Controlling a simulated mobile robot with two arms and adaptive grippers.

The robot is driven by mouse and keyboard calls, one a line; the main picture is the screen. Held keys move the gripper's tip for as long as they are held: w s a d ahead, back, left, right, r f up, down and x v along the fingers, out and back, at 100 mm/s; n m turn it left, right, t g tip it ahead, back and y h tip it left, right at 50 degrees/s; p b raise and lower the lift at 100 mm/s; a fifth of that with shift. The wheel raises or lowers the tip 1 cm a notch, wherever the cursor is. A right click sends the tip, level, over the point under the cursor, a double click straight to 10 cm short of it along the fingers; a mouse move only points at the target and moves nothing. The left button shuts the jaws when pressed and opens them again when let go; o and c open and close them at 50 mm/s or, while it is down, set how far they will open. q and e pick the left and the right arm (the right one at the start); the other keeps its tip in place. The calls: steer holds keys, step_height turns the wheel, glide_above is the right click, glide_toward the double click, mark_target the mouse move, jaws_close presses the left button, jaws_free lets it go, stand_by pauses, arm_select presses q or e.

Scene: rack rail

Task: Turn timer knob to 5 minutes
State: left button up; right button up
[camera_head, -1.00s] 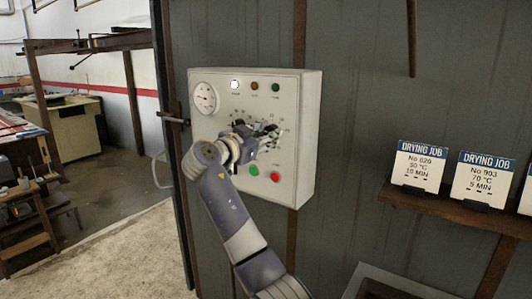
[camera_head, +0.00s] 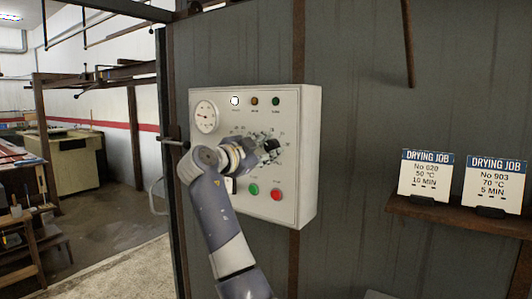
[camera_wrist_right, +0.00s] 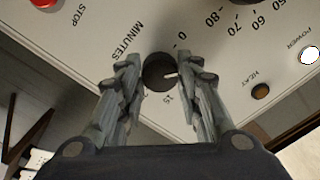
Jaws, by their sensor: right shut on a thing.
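The timer knob (camera_wrist_right: 154,72) is a round dark knob with a white pointer, beside the word MINUTES on the white control panel (camera_head: 308,150). In the right wrist view its pointer aims right, between the 0 and 15 labels; the exact minute cannot be read. My right gripper (camera_wrist_right: 162,78) has its two grey fingers on either side of the knob, shut on it. In the head view my right gripper (camera_head: 262,150) is at the panel's middle and hides much of the dial markings. My left gripper is not in view.
The panel also carries a round gauge (camera_head: 205,116), a green button (camera_head: 253,189), a red button (camera_head: 276,194) and small lamps. At right a wooden shelf (camera_head: 450,215) holds two drying job cards: No 620, 10 MIN (camera_head: 426,176) and No 903, 5 MIN (camera_head: 494,182).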

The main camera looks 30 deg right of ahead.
stand_by(0.3)
steer(key=o, duration=1.1)
steer(key=shift+c, duration=0.2)
steer(key=v, duration=1.2)
